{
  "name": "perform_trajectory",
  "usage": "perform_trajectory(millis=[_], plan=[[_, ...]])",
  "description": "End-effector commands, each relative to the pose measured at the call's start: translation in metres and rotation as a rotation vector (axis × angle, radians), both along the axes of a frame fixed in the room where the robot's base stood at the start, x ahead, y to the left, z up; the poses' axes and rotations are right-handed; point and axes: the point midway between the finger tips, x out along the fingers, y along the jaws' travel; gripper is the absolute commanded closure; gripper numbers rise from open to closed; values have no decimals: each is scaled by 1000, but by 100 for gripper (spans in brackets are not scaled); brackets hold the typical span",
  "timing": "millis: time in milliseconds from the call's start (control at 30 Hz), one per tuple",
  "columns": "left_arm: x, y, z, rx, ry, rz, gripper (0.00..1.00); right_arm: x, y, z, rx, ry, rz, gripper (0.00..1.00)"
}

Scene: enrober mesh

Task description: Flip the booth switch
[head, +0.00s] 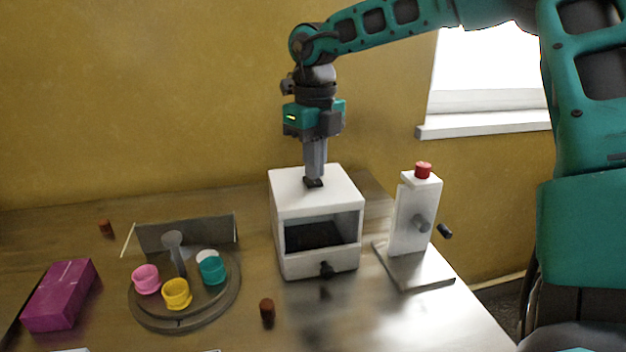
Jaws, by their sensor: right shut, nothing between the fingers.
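The booth is a white box (285,228) with an open front and a dark floor inside. It stands in the middle of the table near the back wall. A small dark switch (314,183) sits on its top. My right gripper (314,174) points straight down over the switch, shut and empty. Its fingertips are at the switch and partly hide it; I cannot tell whether they touch it. The switch's position cannot be made out. My left gripper is not in view.
A white stand (405,215) with a red button (423,170) is right of the booth. A round turntable (200,317) with pink, yellow and teal cups is left. A magenta box (60,295) lies far left. Small brown pieces (267,309) lie on the table (375,325).

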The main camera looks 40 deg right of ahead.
Motion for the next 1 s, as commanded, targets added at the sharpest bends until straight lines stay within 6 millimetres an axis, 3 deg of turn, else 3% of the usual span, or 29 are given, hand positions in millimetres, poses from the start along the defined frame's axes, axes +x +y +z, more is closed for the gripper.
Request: perform_trajectory(millis=[1000], plan=[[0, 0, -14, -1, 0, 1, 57, 0, 0, -17, 0, 1, 0, 100]])
